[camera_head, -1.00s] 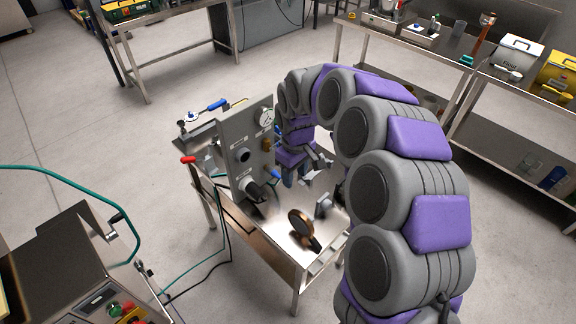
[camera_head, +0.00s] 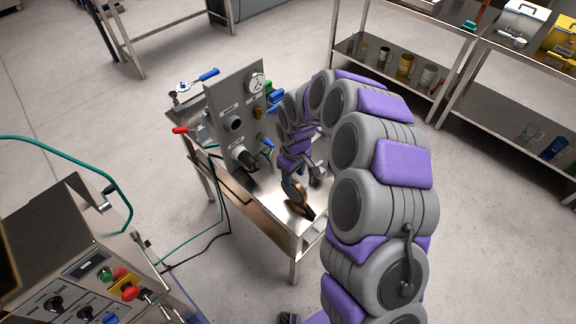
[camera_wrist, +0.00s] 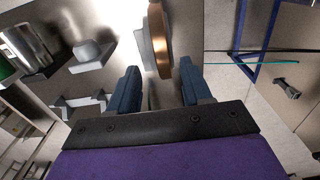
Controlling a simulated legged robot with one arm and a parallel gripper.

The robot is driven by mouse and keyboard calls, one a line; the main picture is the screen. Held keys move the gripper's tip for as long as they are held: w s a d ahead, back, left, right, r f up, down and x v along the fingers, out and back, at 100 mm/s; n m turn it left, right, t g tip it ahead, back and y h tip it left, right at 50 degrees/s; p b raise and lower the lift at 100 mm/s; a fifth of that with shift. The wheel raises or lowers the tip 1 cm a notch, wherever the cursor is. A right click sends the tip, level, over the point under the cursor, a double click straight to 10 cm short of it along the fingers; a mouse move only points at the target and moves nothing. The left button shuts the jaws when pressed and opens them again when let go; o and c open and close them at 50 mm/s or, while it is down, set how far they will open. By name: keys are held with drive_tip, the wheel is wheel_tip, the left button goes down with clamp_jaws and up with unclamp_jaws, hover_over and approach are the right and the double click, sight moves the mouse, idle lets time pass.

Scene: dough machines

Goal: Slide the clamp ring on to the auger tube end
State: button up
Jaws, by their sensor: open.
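The clamp ring appears to be the copper-coloured ring (camera_head: 291,194) standing upright on the steel table, with a dark stand beside it. In the wrist view the ring (camera_wrist: 159,40) is seen nearly edge-on, just beyond and between the fingertips. My gripper (camera_wrist: 160,66) is open, with its two blue fingers apart on either side of the ring's line; contact is not visible. In the head view my gripper (camera_head: 296,176) is low over the ring and partly covers it. A dark tube end (camera_head: 247,160), perhaps the auger tube, sticks out of the grey upright panel left of the ring.
The panel (camera_head: 226,100) carries a gauge (camera_head: 257,83) and another round port (camera_head: 236,122). A grey bracket-like part (camera_head: 318,172) stands right of my gripper. A control cabinet (camera_head: 75,260) is at lower left. Shelves (camera_head: 400,75) stand at the back right.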

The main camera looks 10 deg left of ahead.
drive_tip(key=shift+d+f, duration=0.35)
drive_tip(key=shift+f, duration=0.2)
drive_tip(key=shift+a+f, duration=0.25)
drive_tip(key=shift+a, duration=1)
drive_tip(key=shift+c, duration=0.2)
drive_tip(key=shift+d, duration=0.3)
drive_tip(key=shift+c, duration=1.4)
drive_tip(key=shift+s+d+r, duration=0.1)
drive_tip(key=shift+d+r, duration=0.1)
drive_tip(key=shift+d, duration=0.5)
drive_tip(key=c, duration=0.4)
clamp_jaws()
drive_tip(key=shift+a, duration=0.55)
drive_tip(key=shift+o, duration=0.3)
unclamp_jaws()
drive_tip(key=shift+f, duration=0.1)
clamp_jaws()
